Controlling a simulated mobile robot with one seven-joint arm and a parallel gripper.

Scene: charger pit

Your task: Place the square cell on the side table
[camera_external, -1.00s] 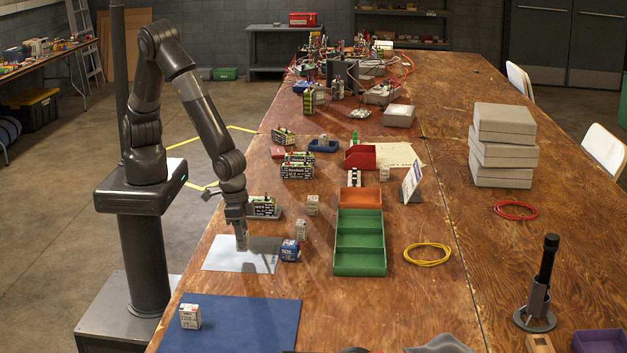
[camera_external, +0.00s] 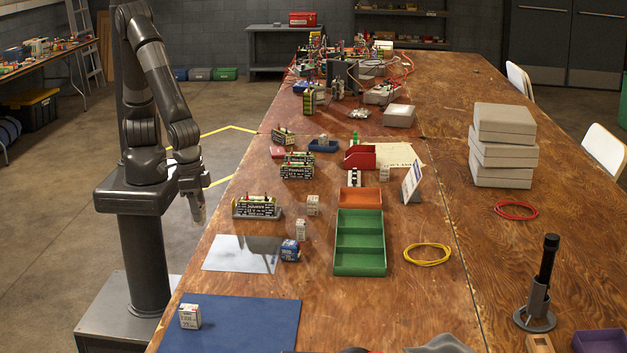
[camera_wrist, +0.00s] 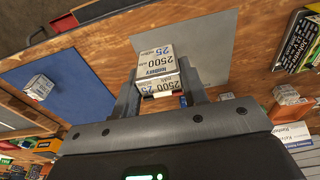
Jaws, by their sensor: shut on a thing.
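My gripper (camera_external: 197,215) is over the table's left edge, close to my column, with its fingers pointing down. In the wrist view its fingers are shut on a white square cell (camera_wrist: 157,62) with dark "2500" and "25" print. The cell is clear of the tabletop; in the external view it is too small to make out well. A grey side table (camera_external: 283,45) stands at the back wall, with a red box on top. Another long table (camera_external: 42,70) stands at the left wall; I cannot tell which one the task means.
The wooden table (camera_external: 420,300) bears a bare grey mat (camera_external: 240,254), a blue mat (camera_external: 250,325) with a white cell (camera_external: 190,316), a blue cell (camera_external: 290,250), other white cells, a battery pack (camera_external: 256,207) and a green tray (camera_external: 360,240). The floor left of the table is open.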

